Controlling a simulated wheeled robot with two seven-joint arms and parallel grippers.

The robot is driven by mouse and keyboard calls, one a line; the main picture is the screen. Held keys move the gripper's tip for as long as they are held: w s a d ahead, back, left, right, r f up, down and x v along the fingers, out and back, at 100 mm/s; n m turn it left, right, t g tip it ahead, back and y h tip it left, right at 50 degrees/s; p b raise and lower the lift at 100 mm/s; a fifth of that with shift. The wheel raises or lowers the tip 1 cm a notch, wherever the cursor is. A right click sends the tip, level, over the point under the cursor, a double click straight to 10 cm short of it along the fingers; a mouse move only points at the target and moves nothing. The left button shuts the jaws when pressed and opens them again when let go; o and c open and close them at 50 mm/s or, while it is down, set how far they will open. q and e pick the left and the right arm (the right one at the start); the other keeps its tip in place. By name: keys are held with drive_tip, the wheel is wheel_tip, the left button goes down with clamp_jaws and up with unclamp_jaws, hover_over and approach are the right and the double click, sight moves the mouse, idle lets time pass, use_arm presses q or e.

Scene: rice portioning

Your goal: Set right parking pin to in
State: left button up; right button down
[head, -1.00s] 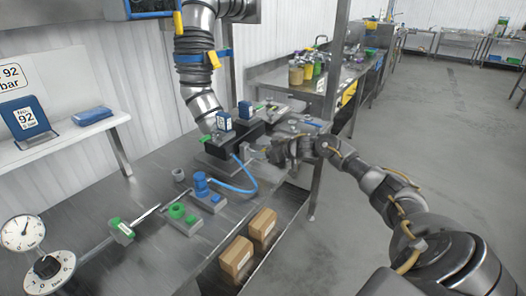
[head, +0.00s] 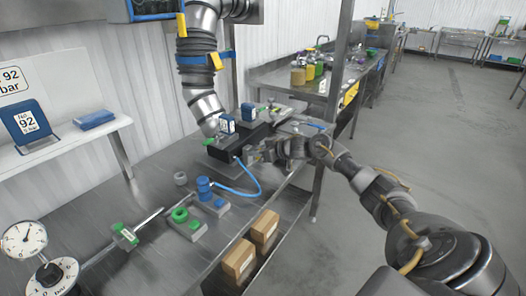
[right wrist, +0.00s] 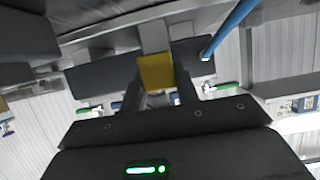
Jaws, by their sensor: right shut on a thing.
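My right gripper (head: 256,155) is at the right front side of the dark block station (head: 226,150) on the steel table. In the right wrist view it is shut on a small yellow piece (right wrist: 156,72), which sits between the fingers in front of a dark bar (right wrist: 100,75). I take this yellow piece to be the parking pin, but cannot read any label on it. How deep the pin sits is hidden. Small green-handled parts show on both sides in the right wrist view, left (right wrist: 90,109) and right (right wrist: 228,86). My left gripper is not in view.
A grey ribbed hose (head: 194,68) hangs down by the station. A blue tube (head: 240,189) curves from it to blue fittings (head: 204,190). Green fittings (head: 180,215), a gauge (head: 23,240) and two cardboard boxes (head: 238,258) are nearer. Open floor lies right.

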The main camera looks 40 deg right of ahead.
drive_tip(key=shift+w+r, duration=0.1)
drive_tip(key=c, duration=1.4)
unclamp_jaws()
drive_tip(key=shift+c, duration=0.2)
drive_tip(key=o, duration=0.4)
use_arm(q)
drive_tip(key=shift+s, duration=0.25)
use_arm(e)
drive_tip(key=shift+d, duration=0.1)
drive_tip(key=shift+s+d, duration=0.1)
drive_tip(key=shift+s, duration=0.2)
use_arm(q)
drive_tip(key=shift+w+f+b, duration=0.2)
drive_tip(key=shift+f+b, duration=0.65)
drive_tip(key=shift+b, duration=0.05)
use_arm(e)
drive_tip(key=v, duration=1)
drive_tip(key=shift+s, duration=0.15)
